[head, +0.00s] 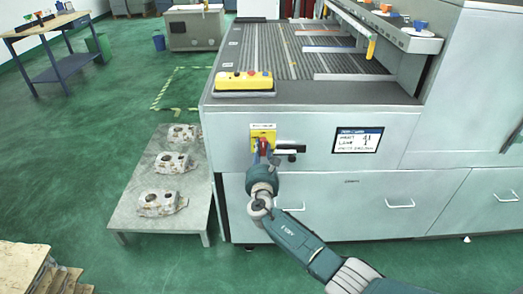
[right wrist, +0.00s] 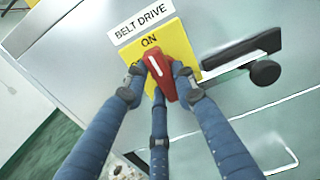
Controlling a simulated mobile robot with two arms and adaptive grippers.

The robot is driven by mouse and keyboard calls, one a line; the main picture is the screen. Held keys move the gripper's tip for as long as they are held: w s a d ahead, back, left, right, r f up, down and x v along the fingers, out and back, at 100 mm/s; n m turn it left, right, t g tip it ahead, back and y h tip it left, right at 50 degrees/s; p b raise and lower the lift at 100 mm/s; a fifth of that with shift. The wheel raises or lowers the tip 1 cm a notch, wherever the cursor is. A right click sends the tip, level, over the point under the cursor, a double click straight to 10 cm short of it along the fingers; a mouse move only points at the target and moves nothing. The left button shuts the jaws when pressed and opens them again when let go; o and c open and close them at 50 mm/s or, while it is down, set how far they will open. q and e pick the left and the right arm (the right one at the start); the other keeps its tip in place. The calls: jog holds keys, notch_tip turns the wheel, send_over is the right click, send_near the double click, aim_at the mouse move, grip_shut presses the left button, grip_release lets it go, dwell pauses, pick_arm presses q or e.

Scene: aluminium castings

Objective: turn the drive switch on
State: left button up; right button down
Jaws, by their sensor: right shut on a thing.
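The drive switch is a red knob (head: 263,143) on a yellow plate (head: 258,132) on the grey machine's front. In the right wrist view, the red knob (right wrist: 162,76) has a white line whose upper end points toward the word ON. The yellow plate (right wrist: 184,43) lies under a white BELT DRIVE label (right wrist: 141,22). My right gripper (head: 262,155) is shut on the red knob, its blue fingers around the knob's sides and lower end. The same gripper shows in the right wrist view (right wrist: 157,87). My left gripper is in neither view.
A black handle (right wrist: 255,60) sticks out just right of the plate. A screen (head: 358,140) is further right. A yellow button box (head: 244,81) sits on the machine's top edge. A low table (head: 135,205) with several castings stands to the left.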

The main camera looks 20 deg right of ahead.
jog(key=shift+f, duration=0.15)
jog(key=c, duration=1.4)
grip_release()
jog(key=shift+s, duration=0.1)
jog(key=v, duration=1.2)
